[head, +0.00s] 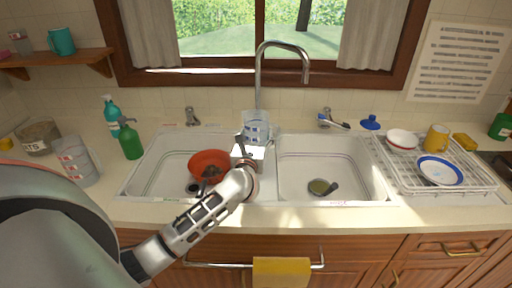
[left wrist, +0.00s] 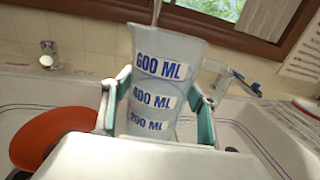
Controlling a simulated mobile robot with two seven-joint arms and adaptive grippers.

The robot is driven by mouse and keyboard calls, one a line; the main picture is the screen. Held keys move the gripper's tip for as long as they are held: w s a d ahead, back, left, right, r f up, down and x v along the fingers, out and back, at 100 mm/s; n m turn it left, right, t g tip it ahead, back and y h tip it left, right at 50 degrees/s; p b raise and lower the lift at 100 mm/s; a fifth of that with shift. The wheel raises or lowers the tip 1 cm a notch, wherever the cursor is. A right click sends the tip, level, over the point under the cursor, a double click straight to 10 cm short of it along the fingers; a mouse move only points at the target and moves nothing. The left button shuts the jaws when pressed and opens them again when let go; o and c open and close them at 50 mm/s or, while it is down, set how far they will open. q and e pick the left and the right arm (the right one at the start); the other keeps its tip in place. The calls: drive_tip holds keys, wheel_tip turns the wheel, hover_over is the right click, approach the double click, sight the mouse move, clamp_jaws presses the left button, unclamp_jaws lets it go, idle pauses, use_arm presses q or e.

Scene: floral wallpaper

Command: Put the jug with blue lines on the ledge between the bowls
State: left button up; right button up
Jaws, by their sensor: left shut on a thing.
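The clear jug with blue lines (head: 257,123) is upright by the back of the sink, in front of the tap. In the left wrist view the jug (left wrist: 160,85) has blue 600, 400 and 200 ML marks. My left gripper (left wrist: 157,108) is shut on it, one finger on each side; in the head view the gripper (head: 254,142) hides the jug's lower part. The ledge (head: 265,190) between the left bowl (head: 160,175) and the right bowl (head: 330,160) lies below. I cannot tell whether the jug's base touches it. My right gripper is not in view.
The tap (head: 259,75) rises behind the jug. A jug with red marks (head: 77,160) stands left; a dish rack (head: 470,187) is right.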

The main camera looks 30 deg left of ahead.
use_arm(q)
wheel_tip(320, 180, down, 5)
drive_tip(key=shift+r+b, duration=0.15)
drive_tip(key=shift+b, duration=0.3)
drive_tip(key=shift+f, duration=0.2)
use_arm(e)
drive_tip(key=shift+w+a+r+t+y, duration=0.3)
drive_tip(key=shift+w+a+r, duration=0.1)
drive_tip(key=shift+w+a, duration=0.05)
use_arm(q)
drive_tip(key=shift+f, duration=0.1)
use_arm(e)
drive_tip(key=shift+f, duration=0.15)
use_arm(q)
drive_tip(key=shift+f, duration=0.1)
drive_tip(key=o, duration=1.2)
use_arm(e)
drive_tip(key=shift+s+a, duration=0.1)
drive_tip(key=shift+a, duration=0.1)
